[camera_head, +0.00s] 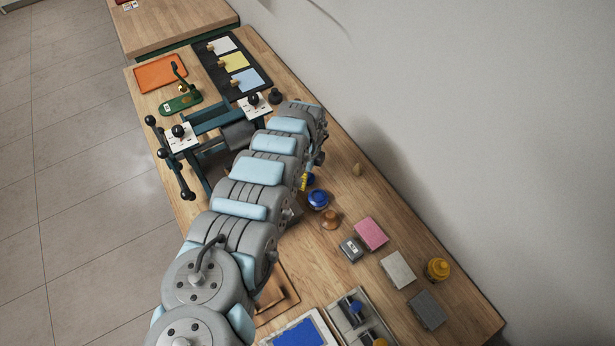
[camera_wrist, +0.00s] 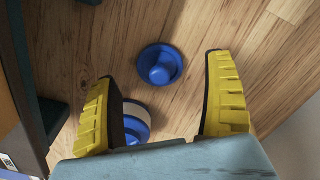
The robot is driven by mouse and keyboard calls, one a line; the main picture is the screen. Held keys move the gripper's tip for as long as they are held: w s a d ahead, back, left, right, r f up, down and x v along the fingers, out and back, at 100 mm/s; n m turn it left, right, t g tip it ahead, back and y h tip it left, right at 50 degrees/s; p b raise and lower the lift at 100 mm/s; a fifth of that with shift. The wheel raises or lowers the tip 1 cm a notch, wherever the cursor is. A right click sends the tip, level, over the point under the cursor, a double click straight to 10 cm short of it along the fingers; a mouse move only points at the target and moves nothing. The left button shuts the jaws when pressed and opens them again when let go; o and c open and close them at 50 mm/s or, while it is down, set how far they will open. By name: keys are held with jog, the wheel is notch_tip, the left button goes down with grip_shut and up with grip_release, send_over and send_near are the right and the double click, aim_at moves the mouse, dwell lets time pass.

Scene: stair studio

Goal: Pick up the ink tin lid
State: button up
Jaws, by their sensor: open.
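In the wrist view a blue, round, brimmed piece with a raised middle (camera_wrist: 160,66), which looks like the ink tin lid, lies on the wooden bench between and beyond my fingertips. A second round thing, a white-and-blue tin (camera_wrist: 136,112), is nearer, beside the left finger and partly hidden by my gripper. My gripper (camera_wrist: 162,74) is open and empty, with its yellow fingers apart. In the head view a yellow finger shows beside two blue round things (camera_head: 318,199); one is mostly hidden behind my arm, and I cannot tell which is which there.
A dark green press (camera_head: 205,118) with black-knobbed handles stands left of my gripper. A wooden knob-shaped piece (camera_head: 331,219), a pink block (camera_head: 371,233), grey blocks and a yellow jar (camera_head: 438,269) stand nearby. The wall (camera_head: 500,120) borders the bench's right side.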

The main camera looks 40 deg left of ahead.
jog(key=shift+f, duration=0.85)
jog(key=c, duration=1.1)
